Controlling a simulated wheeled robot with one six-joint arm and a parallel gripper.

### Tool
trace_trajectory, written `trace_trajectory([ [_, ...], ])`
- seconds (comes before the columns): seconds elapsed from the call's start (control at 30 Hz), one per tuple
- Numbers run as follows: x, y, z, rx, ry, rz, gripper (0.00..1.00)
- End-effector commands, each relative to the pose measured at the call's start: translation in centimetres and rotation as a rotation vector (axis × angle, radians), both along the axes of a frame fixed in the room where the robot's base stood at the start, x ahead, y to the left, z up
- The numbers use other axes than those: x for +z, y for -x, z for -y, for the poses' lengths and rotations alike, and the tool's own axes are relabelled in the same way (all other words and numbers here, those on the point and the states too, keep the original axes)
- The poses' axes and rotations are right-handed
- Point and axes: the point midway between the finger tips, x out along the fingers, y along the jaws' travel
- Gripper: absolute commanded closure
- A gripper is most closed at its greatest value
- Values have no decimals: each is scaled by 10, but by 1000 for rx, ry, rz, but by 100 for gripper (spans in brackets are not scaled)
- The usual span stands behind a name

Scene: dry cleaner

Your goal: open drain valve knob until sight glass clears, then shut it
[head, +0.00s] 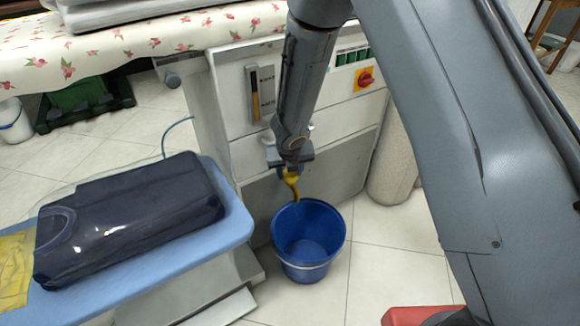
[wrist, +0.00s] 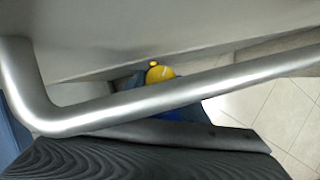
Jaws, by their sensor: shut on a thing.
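The drain valve's yellow part (head: 291,179) shows just below my gripper (head: 289,163), low on the grey machine's front. My gripper is shut on the valve knob, which the jaws mostly hide; its turn angle cannot be told. In the wrist view a rounded yellow piece (wrist: 158,74) shows behind a silver bar. The sight glass (head: 255,95) is a narrow upright window on the machine front, with amber in it. A blue bucket (head: 308,272) stands on the floor below the valve. A narrow yellow-brown piece reaches down towards it; whether this is spout or liquid is unclear.
A red rotary switch on yellow (head: 365,78) is right of the sight glass. A blue ironing board (head: 215,240) with a dark folded garment (head: 130,215) stands at left. A flowered cloth (head: 150,45) covers the table behind. Tiled floor is clear right of the bucket.

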Motion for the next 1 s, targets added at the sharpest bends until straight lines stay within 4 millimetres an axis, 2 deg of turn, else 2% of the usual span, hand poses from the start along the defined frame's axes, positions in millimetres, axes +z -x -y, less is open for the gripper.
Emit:
trace_trajectory([
  [0.3, 0, 0, 0, -110, 1, -1, 83],
  [0.77, 0, 0, 0, -125, 3, 0, 83],
  [0.8, 0, 0, 0, -125, 3, 0, 59],
  [0.9, 0, 0, 0, -124, 2, 0, 42],
  [1.0, 0, 0, -1, -123, 1, 0, 42],
])
